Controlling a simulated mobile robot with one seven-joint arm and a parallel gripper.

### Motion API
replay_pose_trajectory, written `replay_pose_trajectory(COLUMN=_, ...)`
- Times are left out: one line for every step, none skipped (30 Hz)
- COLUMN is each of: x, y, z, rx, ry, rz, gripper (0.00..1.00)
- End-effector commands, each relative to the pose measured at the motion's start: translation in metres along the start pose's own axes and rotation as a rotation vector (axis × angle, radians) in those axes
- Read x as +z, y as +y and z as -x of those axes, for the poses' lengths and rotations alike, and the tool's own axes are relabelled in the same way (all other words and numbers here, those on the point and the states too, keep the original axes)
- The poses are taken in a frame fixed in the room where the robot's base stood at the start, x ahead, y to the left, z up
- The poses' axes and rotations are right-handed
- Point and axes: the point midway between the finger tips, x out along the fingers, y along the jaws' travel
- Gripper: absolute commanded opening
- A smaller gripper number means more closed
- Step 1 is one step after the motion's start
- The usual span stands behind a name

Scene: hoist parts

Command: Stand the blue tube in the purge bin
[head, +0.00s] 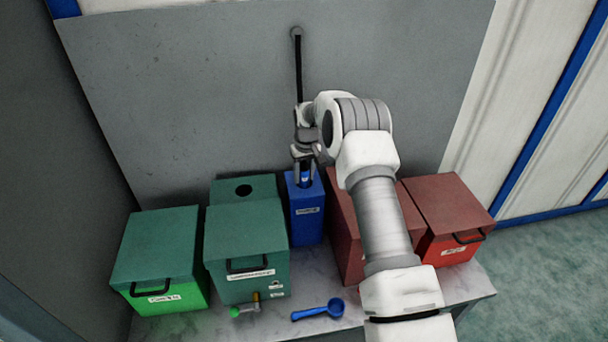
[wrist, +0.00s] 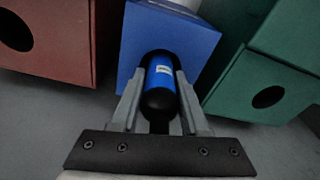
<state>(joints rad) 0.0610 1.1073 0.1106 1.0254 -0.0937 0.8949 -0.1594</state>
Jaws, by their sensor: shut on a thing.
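The blue tube (wrist: 160,80) has a blue middle with a small white label and a black near end. My gripper (wrist: 160,100) is shut on it, one finger on each side. In the head view my gripper (head: 304,168) points down over the top of a narrow blue bin (head: 307,228), and a bit of the tube (head: 305,178) shows between the fingers. The blue bin also fills the top middle of the wrist view (wrist: 190,35), with a dark opening at the tube's far end. I cannot tell how deep the tube is in it. The bin's label is unreadable.
Green bins (head: 245,235) stand left of the blue bin, and red bins (head: 450,205) stand right, partly behind my arm. A blue scoop (head: 318,311) and a small green-and-orange item (head: 245,306) lie at the table's front. A grey panel (head: 215,80) rises behind.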

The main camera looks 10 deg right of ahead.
Motion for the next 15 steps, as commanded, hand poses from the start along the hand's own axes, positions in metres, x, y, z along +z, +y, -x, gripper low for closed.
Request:
replay_pose_trajectory(x=-0.0004, y=0.0, z=0.0005, rx=0.0, ry=0.001, rz=0.0, gripper=0.47)
replay_pose_trajectory(x=-0.0003, y=0.0, z=0.0004, rx=0.0, ry=0.001, rz=0.0, gripper=0.52)
replay_pose_trajectory(x=-0.0003, y=0.0, z=0.0004, rx=0.0, ry=0.001, rz=0.0, gripper=0.59)
replay_pose_trajectory(x=-0.0003, y=0.0, z=0.0004, rx=0.0, ry=0.001, rz=0.0, gripper=0.65)
replay_pose_trajectory(x=-0.0003, y=0.0, z=0.0004, rx=0.0, ry=0.001, rz=0.0, gripper=0.7)
replay_pose_trajectory(x=-0.0002, y=0.0, z=0.0003, rx=0.0, ry=0.001, rz=0.0, gripper=0.77)
replay_pose_trajectory(x=-0.0002, y=0.0, z=0.0003, rx=0.0, ry=0.001, rz=0.0, gripper=0.8)
replay_pose_trajectory(x=-0.0002, y=0.0, z=0.0003, rx=0.0, ry=0.001, rz=0.0, gripper=0.8)
replay_pose_trajectory(x=-0.0002, y=0.0, z=0.0002, rx=0.0, ry=0.0, rz=0.0, gripper=0.8)
replay_pose_trajectory(x=-0.0001, y=0.0, z=0.0002, rx=0.0, ry=0.0, rz=0.0, gripper=0.8)
replay_pose_trajectory(x=-0.0001, y=0.0, z=0.0002, rx=0.0, ry=0.0, rz=0.0, gripper=0.8)
replay_pose_trajectory(x=-0.0001, y=0.0, z=0.0002, rx=0.0, ry=0.0, rz=0.0, gripper=0.8)
replay_pose_trajectory(x=0.0, y=0.0, z=0.0001, rx=0.0, ry=0.0, rz=0.0, gripper=0.8)
replay_pose_trajectory(x=0.0004, y=-0.0001, z=-0.0005, rx=0.0, ry=-0.001, rz=0.0, gripper=0.8)
replay_pose_trajectory(x=0.0003, y=0.0, z=0.0, rx=0.0, ry=-0.001, rz=0.0, gripper=0.8)
